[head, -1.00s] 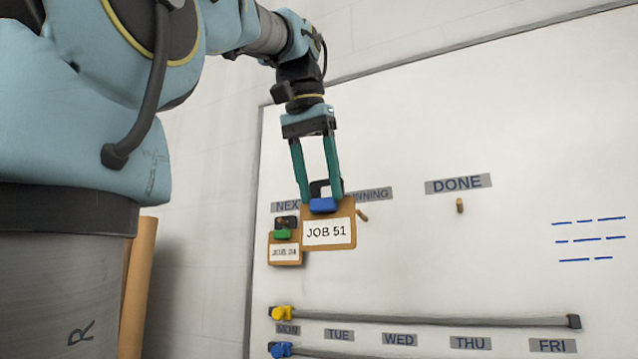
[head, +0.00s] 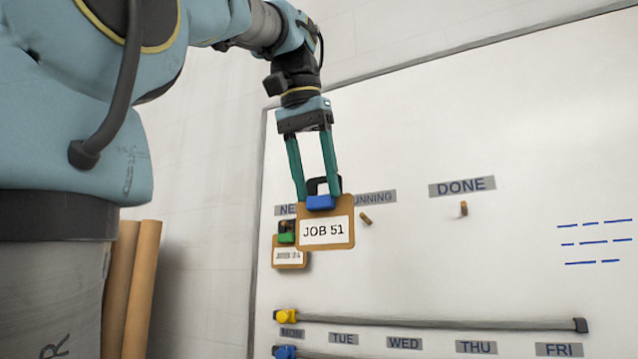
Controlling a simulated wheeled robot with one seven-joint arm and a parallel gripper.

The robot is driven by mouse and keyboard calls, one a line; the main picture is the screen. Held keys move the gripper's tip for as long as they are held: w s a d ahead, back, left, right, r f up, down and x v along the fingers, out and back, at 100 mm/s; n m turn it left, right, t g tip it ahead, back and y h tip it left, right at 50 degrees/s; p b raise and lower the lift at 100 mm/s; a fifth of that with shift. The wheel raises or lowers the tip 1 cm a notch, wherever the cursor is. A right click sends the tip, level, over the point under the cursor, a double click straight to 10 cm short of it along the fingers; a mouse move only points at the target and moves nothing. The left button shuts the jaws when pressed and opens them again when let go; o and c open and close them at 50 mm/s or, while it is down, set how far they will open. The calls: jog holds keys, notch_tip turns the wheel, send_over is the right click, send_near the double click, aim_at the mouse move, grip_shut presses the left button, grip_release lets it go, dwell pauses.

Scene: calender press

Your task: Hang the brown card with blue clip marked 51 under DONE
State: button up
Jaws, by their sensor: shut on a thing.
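The brown card with a blue clip (head: 326,231) reads JOB 51 and hangs from my gripper (head: 320,192), which is shut on its clip. The card is in front of the whiteboard and covers part of the NEXT and RUNNING labels. The DONE label (head: 462,186) is to the right on the board. A bare wooden peg (head: 463,208) sticks out just below it.
Another brown card with a green clip (head: 289,257) hangs under NEXT, partly hidden by the held card. A bare peg (head: 365,219) shows under RUNNING (head: 376,197). A rail with a yellow slider (head: 287,316) runs above the weekday labels. The board around DONE is clear.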

jog(key=shift+s+a+r, duration=0.2)
jog(key=shift+s+a, duration=0.35)
jog(key=shift+s, duration=0.35)
